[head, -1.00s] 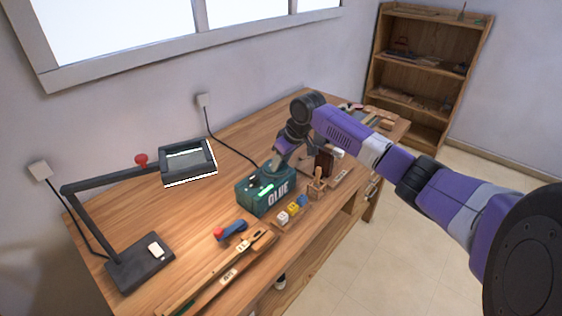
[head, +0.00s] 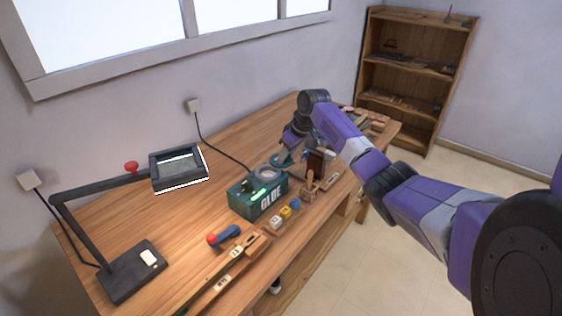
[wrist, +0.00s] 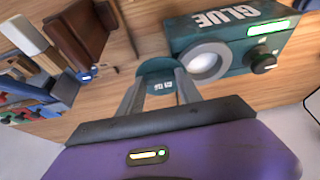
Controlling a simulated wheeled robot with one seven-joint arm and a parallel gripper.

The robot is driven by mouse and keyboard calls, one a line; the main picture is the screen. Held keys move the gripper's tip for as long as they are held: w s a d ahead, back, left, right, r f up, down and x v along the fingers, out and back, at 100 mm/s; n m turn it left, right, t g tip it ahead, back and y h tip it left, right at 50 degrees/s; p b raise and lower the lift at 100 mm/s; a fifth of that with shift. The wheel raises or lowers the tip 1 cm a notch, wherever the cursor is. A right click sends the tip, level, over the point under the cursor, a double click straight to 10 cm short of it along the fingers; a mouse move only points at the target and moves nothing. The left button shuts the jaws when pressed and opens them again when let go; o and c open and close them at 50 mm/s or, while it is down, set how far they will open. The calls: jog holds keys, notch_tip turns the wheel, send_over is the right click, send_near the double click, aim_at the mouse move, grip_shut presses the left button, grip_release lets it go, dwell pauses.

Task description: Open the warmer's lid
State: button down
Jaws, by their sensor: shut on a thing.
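The teal glue warmer (head: 258,196) sits on the workbench, with "GLUE" on its front and a lit green strip. It also shows in the wrist view (wrist: 240,40). Its round grey pot opening (head: 266,173) is uncovered; the ring (wrist: 207,62) shows plainly in the wrist view. My gripper (wrist: 158,88) is shut on the teal round lid (wrist: 157,70), which is beside the opening. In the head view the lid (head: 282,161) appears tilted at the warmer's back right. Whether a hinge still joins it to the box is hidden.
Colored dice (head: 285,212) and a red-and-blue tool (head: 224,235) lie in front of the warmer. A wooden holder (head: 311,186) stands close on its right. A dark lamp (head: 100,190) stands at the left.

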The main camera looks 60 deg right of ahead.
jog(key=shift+w+d+r, duration=0.15)
jog(key=shift+w+r, duration=0.05)
jog(key=shift+r, duration=0.15)
jog(key=c, duration=1.2)
grip_release()
jog(key=o, duration=0.3)
jog(key=shift+o, duration=0.5)
jog(key=shift+s+f, duration=0.1)
jog(key=shift+f, duration=0.1)
jog(key=shift+s, duration=0.1)
jog(key=v, duration=0.7)
jog(key=shift+r+b, duration=0.35)
jog(key=shift+s, duration=0.15)
